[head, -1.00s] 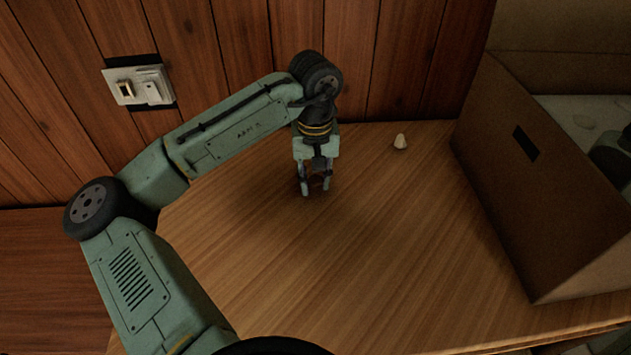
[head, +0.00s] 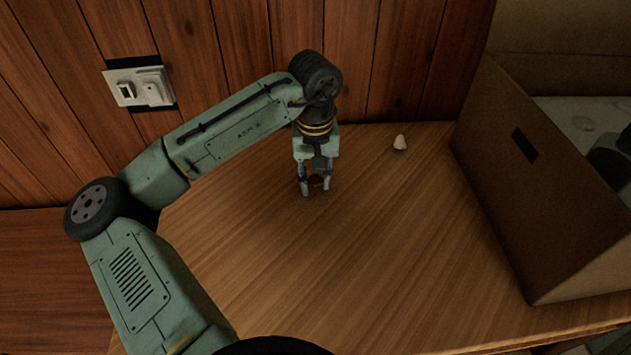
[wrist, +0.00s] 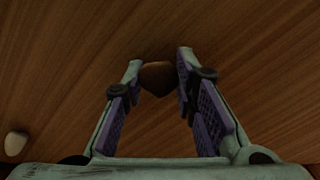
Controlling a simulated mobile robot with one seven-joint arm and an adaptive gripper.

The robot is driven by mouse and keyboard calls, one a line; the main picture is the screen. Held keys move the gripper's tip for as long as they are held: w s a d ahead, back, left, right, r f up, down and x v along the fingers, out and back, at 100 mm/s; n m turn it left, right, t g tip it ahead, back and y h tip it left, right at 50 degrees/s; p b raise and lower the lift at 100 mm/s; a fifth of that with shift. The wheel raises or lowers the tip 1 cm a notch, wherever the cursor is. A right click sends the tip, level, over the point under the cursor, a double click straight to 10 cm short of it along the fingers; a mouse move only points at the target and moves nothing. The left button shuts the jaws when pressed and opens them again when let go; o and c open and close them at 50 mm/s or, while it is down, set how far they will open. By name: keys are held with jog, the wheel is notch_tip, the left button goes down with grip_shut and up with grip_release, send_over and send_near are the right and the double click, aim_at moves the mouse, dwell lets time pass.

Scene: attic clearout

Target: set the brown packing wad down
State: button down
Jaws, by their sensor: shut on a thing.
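The brown packing wad (head: 316,182) is a small dark brown lump between my fingertips, low over the wooden table (head: 390,230). My gripper (head: 315,189) points down and is shut on it. In the wrist view the wad (wrist: 157,77) shows between the two finger ends of my gripper (wrist: 158,66), with the wood grain beyond it. The fingers hide part of the wad in the head view. I cannot tell whether its underside touches the table.
A small pale wad-like lump (head: 400,142) lies on the table to the right of my gripper. A large open cardboard box (head: 545,200) stands at the right. Wood panelling with a switch plate (head: 140,87) is behind. The table's middle and front are clear.

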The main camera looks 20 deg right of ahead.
aim_at(315, 177)
jog(key=shift+r+p, duration=2.1)
jog(key=shift+r, duration=0.3)
jog(key=shift+f, duration=0.1)
notch_tip(315, 177, down, 2)
jog(key=b, duration=0.2)
jog(key=shift+f+b, duration=0.25)
jog(key=shift+b, duration=0.1)
jog(key=shift+r, duration=0.15)
